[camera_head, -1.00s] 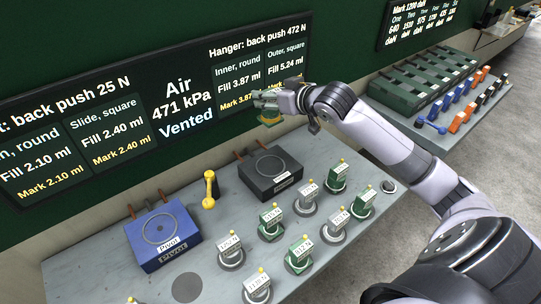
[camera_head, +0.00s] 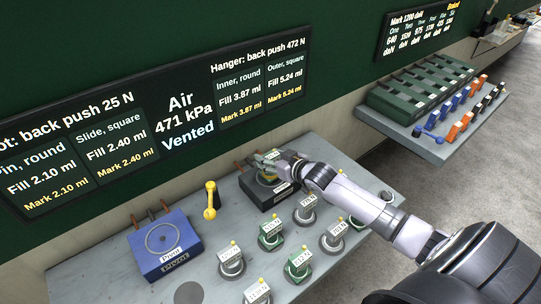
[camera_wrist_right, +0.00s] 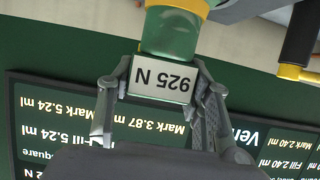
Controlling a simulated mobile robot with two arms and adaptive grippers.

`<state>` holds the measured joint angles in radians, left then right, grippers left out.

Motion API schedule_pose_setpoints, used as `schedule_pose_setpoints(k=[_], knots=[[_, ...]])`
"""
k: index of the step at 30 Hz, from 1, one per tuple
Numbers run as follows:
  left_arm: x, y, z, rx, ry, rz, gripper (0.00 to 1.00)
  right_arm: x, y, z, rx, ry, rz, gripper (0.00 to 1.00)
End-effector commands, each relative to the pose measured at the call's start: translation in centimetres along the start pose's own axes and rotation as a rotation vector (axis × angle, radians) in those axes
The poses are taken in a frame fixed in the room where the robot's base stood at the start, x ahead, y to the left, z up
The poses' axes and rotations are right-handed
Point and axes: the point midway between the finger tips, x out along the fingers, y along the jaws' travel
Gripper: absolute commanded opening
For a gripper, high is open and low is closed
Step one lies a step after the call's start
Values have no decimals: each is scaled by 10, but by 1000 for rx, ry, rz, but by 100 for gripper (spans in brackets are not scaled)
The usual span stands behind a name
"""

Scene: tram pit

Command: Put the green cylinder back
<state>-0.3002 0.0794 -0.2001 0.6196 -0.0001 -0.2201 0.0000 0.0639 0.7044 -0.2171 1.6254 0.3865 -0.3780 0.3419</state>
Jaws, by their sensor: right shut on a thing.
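The green cylinder (camera_wrist_right: 168,35) is in my right gripper, with a white label reading 925 N (camera_wrist_right: 168,80). In the head view my right gripper (camera_head: 268,163) is shut on the cylinder (camera_head: 268,179), directly over the black block (camera_head: 262,198). Whether the cylinder touches the block is hidden by the gripper and arm. My left gripper is not in view.
A blue block marked Pivot (camera_head: 165,240) and a yellow handle (camera_head: 211,200) are left of the black block. Bare dark discs show at the bench front (camera_head: 188,292) and right (camera_head: 386,196). A second bench (camera_head: 405,133) carries a green rack and small coloured parts.

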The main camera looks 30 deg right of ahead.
Motion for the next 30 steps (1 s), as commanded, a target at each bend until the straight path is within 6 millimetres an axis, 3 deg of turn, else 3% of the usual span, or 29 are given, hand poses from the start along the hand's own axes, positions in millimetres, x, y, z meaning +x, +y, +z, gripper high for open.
schedule_pose_setpoints(k=[12,13,21,30], knots=[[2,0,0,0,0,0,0,2,0,5,-1,4,0,8],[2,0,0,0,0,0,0,2,0,5,-1,1,0,48],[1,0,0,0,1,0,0,2,0,5,-1,1,0,66],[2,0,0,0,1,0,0,2,0,5,-1,1,0,66]])
